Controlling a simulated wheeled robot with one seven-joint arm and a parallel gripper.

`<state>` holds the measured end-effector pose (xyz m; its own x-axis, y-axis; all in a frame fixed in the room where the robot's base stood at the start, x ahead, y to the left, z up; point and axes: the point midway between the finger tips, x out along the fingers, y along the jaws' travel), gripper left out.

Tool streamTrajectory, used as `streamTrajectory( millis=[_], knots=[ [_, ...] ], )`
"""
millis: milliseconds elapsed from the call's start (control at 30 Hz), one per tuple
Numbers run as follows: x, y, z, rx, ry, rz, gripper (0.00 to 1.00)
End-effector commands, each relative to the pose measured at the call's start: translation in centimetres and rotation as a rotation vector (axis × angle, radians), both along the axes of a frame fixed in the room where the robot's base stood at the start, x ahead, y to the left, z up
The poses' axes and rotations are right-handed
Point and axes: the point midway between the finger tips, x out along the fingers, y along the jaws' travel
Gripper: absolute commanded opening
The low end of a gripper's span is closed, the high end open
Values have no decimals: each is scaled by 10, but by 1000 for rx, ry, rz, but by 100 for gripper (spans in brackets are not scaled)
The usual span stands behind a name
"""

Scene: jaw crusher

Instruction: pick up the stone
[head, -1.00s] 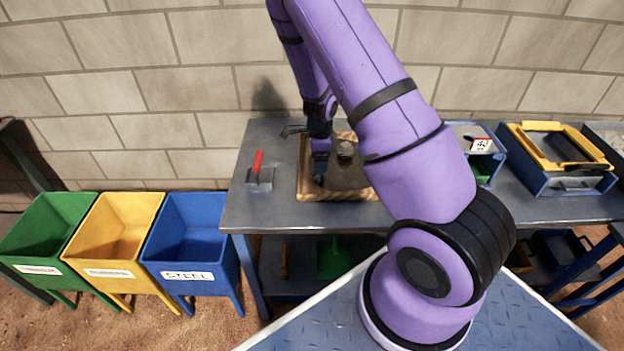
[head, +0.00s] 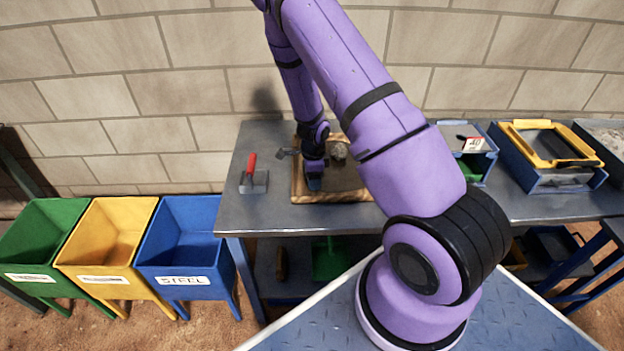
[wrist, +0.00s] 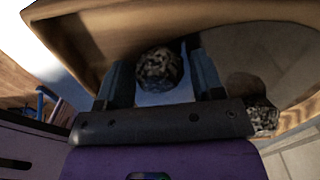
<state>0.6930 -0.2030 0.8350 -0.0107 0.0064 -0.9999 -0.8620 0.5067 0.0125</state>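A speckled grey stone (wrist: 160,68) lies between the two fingers of my gripper (wrist: 163,80) in the wrist view. The fingers are apart, one on each side of it, and I cannot tell whether either touches it. A second speckled stone (wrist: 263,117) shows right of the gripper there. In the head view one grey stone (head: 338,150) lies in the wood-rimmed tray (head: 345,197) on the bench. My gripper (head: 314,184) is low over the tray's left part, and its fingertips are hard to make out.
Green (head: 45,240), yellow (head: 108,238) and blue (head: 185,240) bins stand left on the floor. A blue box with a yellow frame (head: 550,155) stands on the bench's right.

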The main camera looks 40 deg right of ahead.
Motion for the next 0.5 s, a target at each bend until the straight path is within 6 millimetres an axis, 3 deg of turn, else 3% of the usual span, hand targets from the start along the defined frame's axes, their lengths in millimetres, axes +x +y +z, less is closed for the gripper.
streamTrajectory(
  millis=[33, 167, 500],
  knots=[
    [0, 0, 0, 0, 0, 0, 50],
    [0, 0, 0, 0, 0, 0, 21],
    [0, 0, 2, 0, 0, 1, 21]
  ],
)
